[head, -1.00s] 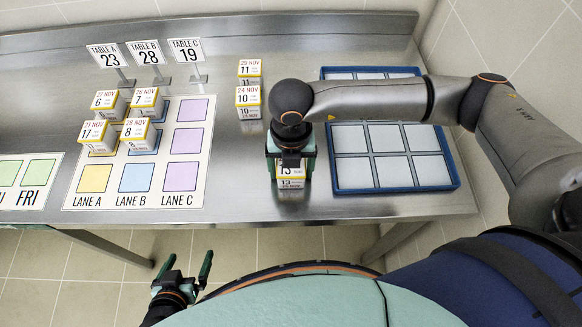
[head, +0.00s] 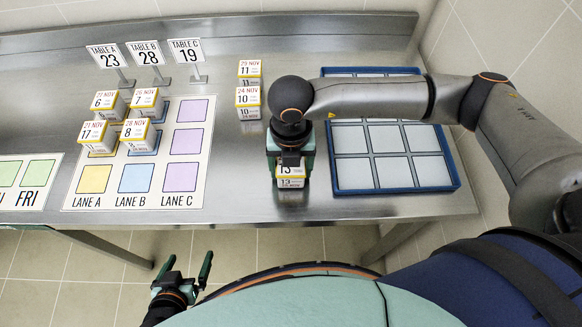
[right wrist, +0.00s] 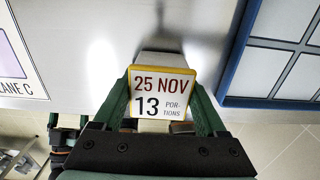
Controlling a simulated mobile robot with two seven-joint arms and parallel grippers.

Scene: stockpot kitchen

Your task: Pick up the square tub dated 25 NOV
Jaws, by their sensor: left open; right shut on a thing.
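The square tub dated 25 NOV (right wrist: 162,92) shows its yellow-edged lid, marked 13 portions, in the right wrist view. In the head view the tub (head: 291,183) is at the front of the steel table, left of the blue tray. My right gripper (head: 290,166) is over it from above, shut on it, with one green finger at each side of the lid in the right wrist view (right wrist: 165,108). Whether the tub's base touches the table is hard to tell. My left gripper (head: 184,270) is open and empty, in front of the table's front edge.
Tubs dated 23 NOV (head: 249,70) and 24 NOV (head: 248,98) stand behind. Several tubs sit on the lane mat (head: 168,203) at left, before three table signs (head: 148,56). An empty blue divided tray (head: 456,180) lies close on the right. Bare steel (head: 235,180) lies between mat and tub.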

